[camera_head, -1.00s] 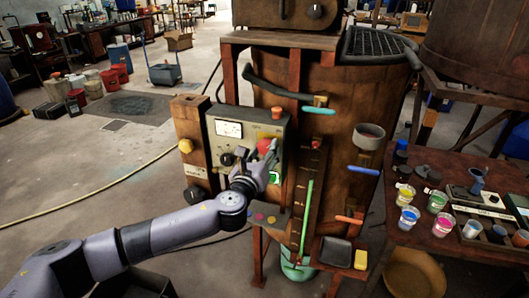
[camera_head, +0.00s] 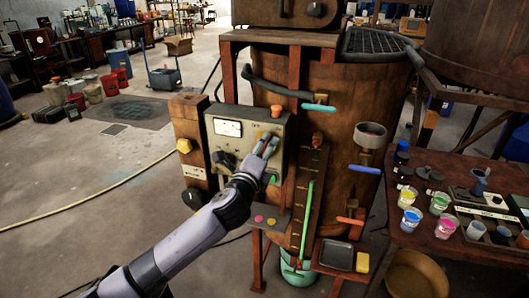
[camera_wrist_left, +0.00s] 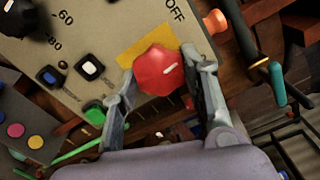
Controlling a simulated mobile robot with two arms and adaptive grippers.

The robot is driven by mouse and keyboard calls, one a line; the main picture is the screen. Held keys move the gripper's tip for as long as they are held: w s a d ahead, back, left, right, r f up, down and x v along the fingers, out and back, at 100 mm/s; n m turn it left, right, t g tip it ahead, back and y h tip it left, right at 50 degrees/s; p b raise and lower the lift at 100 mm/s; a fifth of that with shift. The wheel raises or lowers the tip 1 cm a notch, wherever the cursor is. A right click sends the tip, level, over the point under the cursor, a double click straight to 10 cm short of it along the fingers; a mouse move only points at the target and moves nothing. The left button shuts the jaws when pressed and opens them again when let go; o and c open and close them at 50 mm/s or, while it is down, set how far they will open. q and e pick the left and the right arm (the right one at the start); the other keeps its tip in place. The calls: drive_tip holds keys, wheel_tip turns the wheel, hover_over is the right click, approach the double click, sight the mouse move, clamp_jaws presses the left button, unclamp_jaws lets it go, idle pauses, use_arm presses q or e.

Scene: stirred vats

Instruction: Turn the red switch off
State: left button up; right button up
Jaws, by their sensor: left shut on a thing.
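The red switch (camera_wrist_left: 160,71) is a red faceted knob on a yellow plate (camera_wrist_left: 146,42), below the printed word OFF in the left wrist view. My left gripper (camera_wrist_left: 157,75) is shut on the knob, with one finger on each side of it. In the head view my left gripper (camera_head: 265,144) is at the upper right of the grey control panel (camera_head: 222,148) and hides most of the knob. My right gripper is in neither view.
The panel also carries a white gauge (camera_head: 228,128), a black dial (camera_head: 223,161) and a green button (camera_head: 271,180). An orange knob (camera_head: 276,112) stands at its top edge.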

use_arm(q)
drive_tip(key=shift+n, duration=3.8)
drive_tip(key=o, duration=1.1)
drive_tip(key=shift+o, duration=0.2)
drive_tip(key=shift+s, duration=0.1)
drive_tip(key=v, duration=1.2)
